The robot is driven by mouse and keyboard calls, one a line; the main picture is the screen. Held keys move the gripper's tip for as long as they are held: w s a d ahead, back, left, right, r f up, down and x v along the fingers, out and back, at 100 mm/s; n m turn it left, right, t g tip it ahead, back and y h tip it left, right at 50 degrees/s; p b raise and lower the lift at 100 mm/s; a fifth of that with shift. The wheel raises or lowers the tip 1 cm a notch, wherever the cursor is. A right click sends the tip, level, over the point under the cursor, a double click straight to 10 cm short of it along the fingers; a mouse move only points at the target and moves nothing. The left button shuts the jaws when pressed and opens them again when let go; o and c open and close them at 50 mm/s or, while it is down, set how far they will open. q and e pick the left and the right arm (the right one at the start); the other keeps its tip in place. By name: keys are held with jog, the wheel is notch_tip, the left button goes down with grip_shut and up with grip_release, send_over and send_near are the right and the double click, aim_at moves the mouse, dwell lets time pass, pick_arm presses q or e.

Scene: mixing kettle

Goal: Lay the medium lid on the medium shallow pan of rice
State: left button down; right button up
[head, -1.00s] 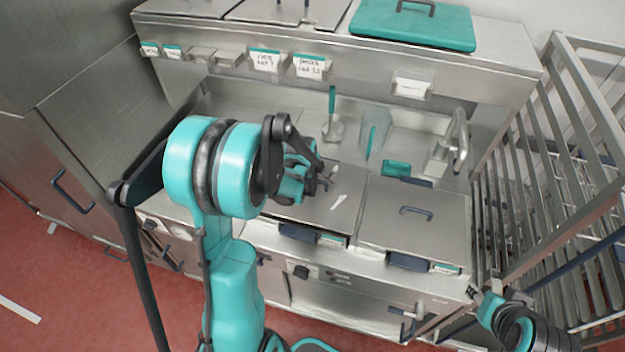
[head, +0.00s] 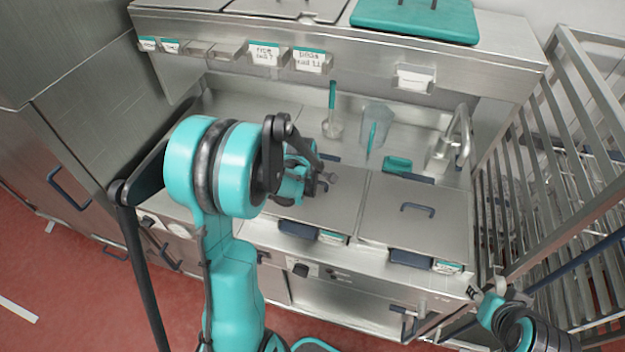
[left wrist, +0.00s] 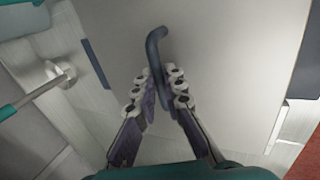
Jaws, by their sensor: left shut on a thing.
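My left gripper (head: 325,183) is shut on the dark bar handle (left wrist: 158,50) of a flat grey metal lid (head: 340,208); the left wrist view shows the fingers on both sides of the handle. The lid lies flat, or nearly so, over the left of two pans at the counter front. That pan's dark front grip (head: 298,229) and label (head: 333,238) show below the lid's front edge. Rice is hidden. I cannot tell whether the lid touches the rim. My right gripper (head: 476,294) is small at the lower right, and its jaw state is unclear.
A second lidded pan (head: 440,235) stands close on the right. Behind are a clear jug (head: 374,125), a teal-handled utensil (head: 332,96) and a tap (head: 459,130). A metal rack (head: 540,170) bounds the right; an overhanging shelf (head: 370,62) is above.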

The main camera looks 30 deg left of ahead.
pick_arm(q)
jog(key=shift+f, duration=0.25)
dwell(0.4)
jog(key=c, duration=1)
grip_release()
jog(key=shift+c, duration=0.2)
jog(key=shift+r, duration=0.1)
jog(key=p+v, duration=0.4)
jog(key=v, duration=0.3)
